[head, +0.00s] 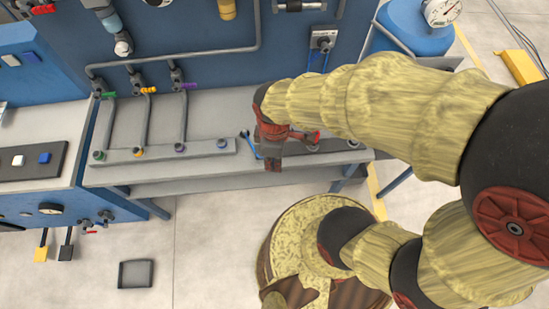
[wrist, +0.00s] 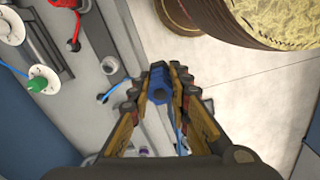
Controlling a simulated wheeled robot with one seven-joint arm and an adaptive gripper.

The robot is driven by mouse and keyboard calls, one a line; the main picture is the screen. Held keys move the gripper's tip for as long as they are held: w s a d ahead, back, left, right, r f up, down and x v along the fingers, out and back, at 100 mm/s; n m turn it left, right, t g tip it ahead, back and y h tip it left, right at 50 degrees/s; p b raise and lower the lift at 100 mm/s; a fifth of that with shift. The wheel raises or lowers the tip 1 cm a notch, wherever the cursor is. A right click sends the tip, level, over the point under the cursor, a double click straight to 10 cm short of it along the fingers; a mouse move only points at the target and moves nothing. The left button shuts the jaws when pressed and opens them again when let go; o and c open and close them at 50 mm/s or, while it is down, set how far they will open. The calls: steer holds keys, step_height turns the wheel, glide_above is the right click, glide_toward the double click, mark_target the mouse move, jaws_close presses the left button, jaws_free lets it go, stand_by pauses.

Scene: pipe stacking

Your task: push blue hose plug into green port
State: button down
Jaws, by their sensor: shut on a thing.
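In the wrist view my gripper (wrist: 162,72) is shut on a blue plug (wrist: 158,85), with a blue hose trailing below it. In the head view my gripper (head: 270,152) is over the bench's front edge, and the plug is hidden or too small to tell. A green-ringed port (head: 98,155) sits at the left end of a grey strip on the bench. My gripper is well to its right and apart from it. The wrist view shows a green knob on a white disc (wrist: 37,85) at left; I cannot tell whether it is that port.
A yellow port (head: 139,152) and a purple port (head: 179,148) share the strip. Pipes with coloured valve handles rise behind. A blue hose (head: 252,146) lies beside my gripper. The bench (head: 130,176) is clear along its front; a grey tray (head: 136,273) is on the floor.

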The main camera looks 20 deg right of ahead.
steer(key=shift+r+p, duration=2.95)
steer(key=shift+r, duration=0.75)
steer(key=shift+f, duration=0.1)
